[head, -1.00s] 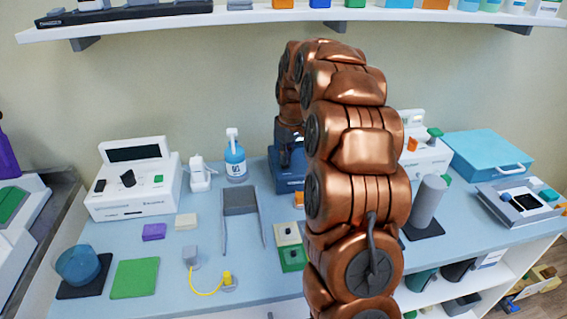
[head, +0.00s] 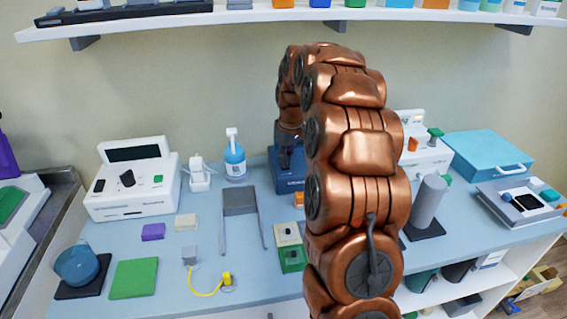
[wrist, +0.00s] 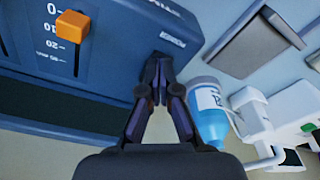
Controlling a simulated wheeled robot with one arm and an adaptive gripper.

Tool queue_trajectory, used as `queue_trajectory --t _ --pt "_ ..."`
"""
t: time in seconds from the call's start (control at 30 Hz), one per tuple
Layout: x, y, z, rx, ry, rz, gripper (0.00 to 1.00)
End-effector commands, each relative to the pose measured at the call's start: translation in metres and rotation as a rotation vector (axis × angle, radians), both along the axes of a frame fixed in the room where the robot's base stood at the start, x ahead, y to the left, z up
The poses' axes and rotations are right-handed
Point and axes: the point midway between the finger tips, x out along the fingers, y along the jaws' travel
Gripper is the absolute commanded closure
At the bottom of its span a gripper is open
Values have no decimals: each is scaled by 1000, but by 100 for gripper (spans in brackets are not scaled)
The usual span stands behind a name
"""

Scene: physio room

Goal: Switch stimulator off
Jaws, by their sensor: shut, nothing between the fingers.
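A dark blue device (head: 287,184) stands at the back of the bench, partly hidden by my arm. In the wrist view its face (wrist: 118,40) fills the upper left, with an orange slider (wrist: 72,26) beside a printed scale of numbers and a small label. My gripper (wrist: 160,62) is shut and empty, its fingertips close to the corner of this device near the label. I cannot tell whether they touch it. No readable label shows which device is the stimulator.
A blue pump bottle (head: 235,162) stands just left of the dark blue device and also shows in the wrist view (wrist: 208,110). A grey pad with two bars (head: 240,201) lies in front. A white unit and a grey cylinder (head: 429,201) stand right of my arm.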

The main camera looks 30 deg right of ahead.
Motion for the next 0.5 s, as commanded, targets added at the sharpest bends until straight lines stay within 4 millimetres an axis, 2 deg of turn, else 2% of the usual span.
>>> queue_trajectory --t 0.5 --pt "1 0 28 -1 -2 0 100"
